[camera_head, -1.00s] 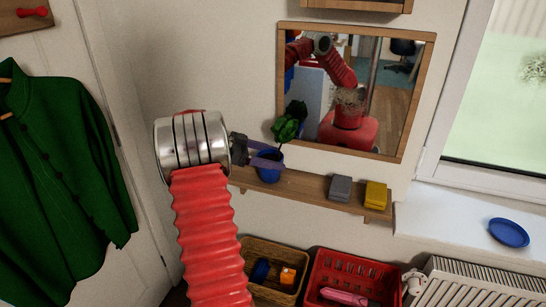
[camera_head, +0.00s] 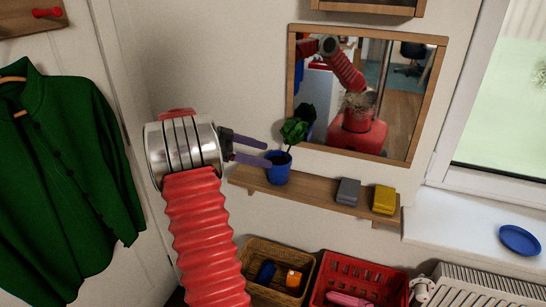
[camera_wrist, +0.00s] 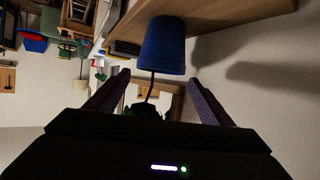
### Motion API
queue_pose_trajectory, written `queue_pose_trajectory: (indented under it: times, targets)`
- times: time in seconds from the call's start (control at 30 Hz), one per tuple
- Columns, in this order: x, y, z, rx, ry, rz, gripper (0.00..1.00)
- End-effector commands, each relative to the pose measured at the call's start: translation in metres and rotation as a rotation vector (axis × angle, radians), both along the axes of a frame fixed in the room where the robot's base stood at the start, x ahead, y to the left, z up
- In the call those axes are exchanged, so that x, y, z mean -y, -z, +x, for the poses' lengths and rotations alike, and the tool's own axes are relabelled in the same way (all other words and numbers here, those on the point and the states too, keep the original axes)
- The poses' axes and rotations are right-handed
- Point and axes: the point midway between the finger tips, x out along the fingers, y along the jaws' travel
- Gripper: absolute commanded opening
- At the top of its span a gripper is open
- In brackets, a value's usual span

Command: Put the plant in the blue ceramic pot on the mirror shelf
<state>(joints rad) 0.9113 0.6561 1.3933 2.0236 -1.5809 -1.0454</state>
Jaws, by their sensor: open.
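The plant in the blue ceramic pot (camera_head: 279,170) stands upright on the mirror shelf (camera_head: 312,190), toward its left end. Its green leaves (camera_head: 294,131) rise in front of the mirror's lower left corner. My gripper (camera_head: 268,153) is open and empty, just left of the pot, with its purple fingertips near the pot's rim. In the wrist view the blue pot (camera_wrist: 164,47) appears upside down on the shelf (camera_wrist: 215,18), beyond and between the two open fingers (camera_wrist: 158,82). The plant's stem and dark leaves hang between the fingers there.
A grey box (camera_head: 347,191) and a yellow box (camera_head: 383,199) sit on the shelf's right part. The framed mirror (camera_head: 425,100) hangs above. A wicker basket (camera_head: 262,255) and a red crate (camera_head: 360,272) stand below. A blue plate (camera_head: 519,240) lies on the windowsill.

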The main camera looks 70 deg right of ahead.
Motion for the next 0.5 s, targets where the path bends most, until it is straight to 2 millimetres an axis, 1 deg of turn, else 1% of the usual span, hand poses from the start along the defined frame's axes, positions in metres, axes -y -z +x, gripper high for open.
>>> queue_pose_trajectory:
  times: [0.03,0.2,0.33,0.5]
  targets:
    - [-0.003,-0.003,0.009,0.002,-0.003,-0.002,0.75]
    - [-0.012,-0.013,0.029,0.001,-0.002,-0.002,0.75]
    - [-0.016,-0.017,0.036,0.001,-0.001,-0.001,0.75]
    - [-0.017,-0.018,0.038,0.0,0.0,-0.001,0.75]
